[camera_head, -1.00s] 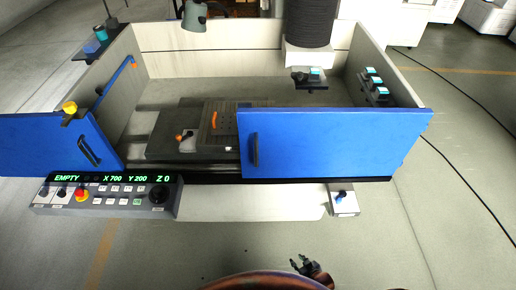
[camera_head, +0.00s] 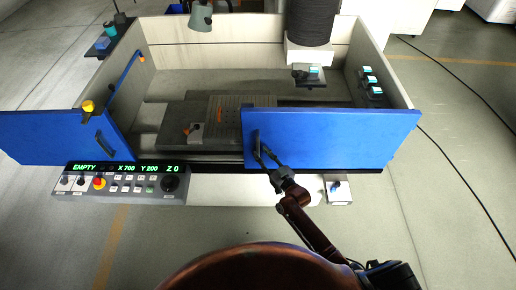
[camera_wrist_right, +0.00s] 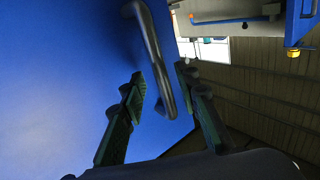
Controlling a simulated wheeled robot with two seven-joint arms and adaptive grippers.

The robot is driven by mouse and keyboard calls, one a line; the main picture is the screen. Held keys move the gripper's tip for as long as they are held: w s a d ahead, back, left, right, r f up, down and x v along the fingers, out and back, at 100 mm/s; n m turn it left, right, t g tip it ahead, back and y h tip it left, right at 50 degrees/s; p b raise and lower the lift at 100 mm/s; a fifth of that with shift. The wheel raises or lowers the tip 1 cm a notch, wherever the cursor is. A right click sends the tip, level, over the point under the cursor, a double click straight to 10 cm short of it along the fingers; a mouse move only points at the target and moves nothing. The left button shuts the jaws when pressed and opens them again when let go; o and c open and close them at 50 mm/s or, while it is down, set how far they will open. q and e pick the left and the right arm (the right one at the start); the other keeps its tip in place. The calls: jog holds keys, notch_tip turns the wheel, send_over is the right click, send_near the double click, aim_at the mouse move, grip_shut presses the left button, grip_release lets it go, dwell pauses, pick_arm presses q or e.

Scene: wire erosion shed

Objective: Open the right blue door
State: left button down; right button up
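The right blue door (camera_head: 335,138) spans the right part of the machine's front, its dark upright bar handle (camera_head: 256,144) near its left edge. My right gripper (camera_head: 264,158) is at this handle. In the right wrist view, the handle (camera_wrist_right: 157,58) stands out from the blue door (camera_wrist_right: 60,75) and reaches between the two spread fingers of my right gripper (camera_wrist_right: 165,85). The fingers are open, with gaps visible beside the bar; I cannot tell whether either touches it. My left gripper is in neither view now.
The left blue door (camera_head: 60,137) stands at the far left, with a gap between the doors showing the worktable (camera_head: 175,122). A control panel (camera_head: 125,182) juts out below the gap. A small box with a blue knob (camera_head: 337,190) sits below the right door.

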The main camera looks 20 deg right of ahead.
aim_at(258, 149)
jog(key=shift+x, duration=1.9)
jog(key=shift+c, duration=0.4)
grip_shut()
